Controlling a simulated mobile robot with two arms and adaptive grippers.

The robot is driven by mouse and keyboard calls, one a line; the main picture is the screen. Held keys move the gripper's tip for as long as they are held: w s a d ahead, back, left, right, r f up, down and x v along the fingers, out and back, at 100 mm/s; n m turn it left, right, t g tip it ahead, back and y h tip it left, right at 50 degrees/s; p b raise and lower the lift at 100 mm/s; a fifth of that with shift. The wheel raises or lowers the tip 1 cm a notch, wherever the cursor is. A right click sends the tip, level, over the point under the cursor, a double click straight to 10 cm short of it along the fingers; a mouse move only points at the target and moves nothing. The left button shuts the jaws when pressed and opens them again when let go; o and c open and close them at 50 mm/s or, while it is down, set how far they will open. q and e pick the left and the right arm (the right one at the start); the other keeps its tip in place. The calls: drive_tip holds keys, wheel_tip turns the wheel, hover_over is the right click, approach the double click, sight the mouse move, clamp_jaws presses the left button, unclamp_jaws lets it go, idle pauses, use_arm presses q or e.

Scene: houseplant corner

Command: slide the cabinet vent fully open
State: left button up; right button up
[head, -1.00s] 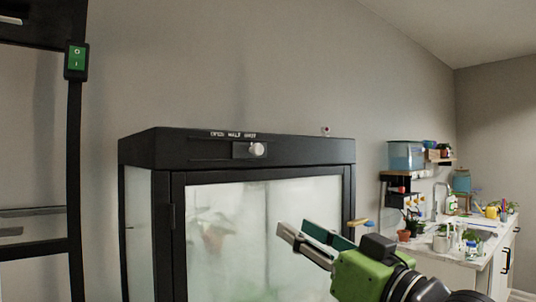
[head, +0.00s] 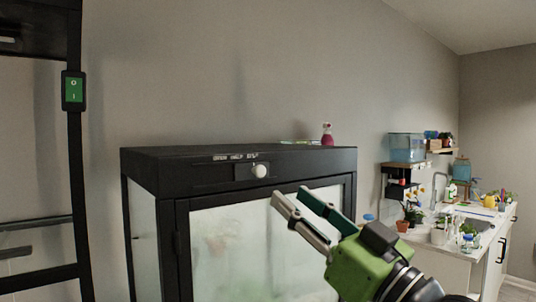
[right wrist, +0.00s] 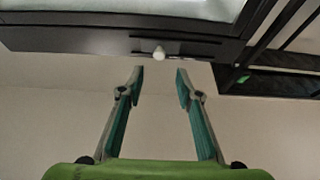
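The cabinet (head: 150,185) is black-framed with fogged glass doors. Its vent slider (head: 243,173) is a dark plate with a round white knob (head: 260,171) in the top front band. The worn label (head: 236,157) above seems to read open, half, shut from left to right. The knob sits at the label's right end, by the shut word. My right gripper (head: 289,195) is open and empty, below and right of the knob in the head view. In the right wrist view the knob (right wrist: 159,52) lies beyond the gap between the fingertips (right wrist: 160,76), not touched. My left gripper is not in view.
A pink spray bottle (head: 327,135) stands on the cabinet top. A counter with plants and a sink (head: 470,225) is at the right, under a shelf with a tank (head: 406,148).

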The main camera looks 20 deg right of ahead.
sight(262, 171)
drive_tip(key=p+x, duration=0.6)
drive_tip(key=x, duration=0.2)
drive_tip(key=shift+w+a+r+p, duration=0.1)
drive_tip(key=shift+w+r+p, duration=0.1)
drive_tip(key=shift+w+p, duration=0.15)
drive_tip(key=shift+s, duration=0.1)
clamp_jaws()
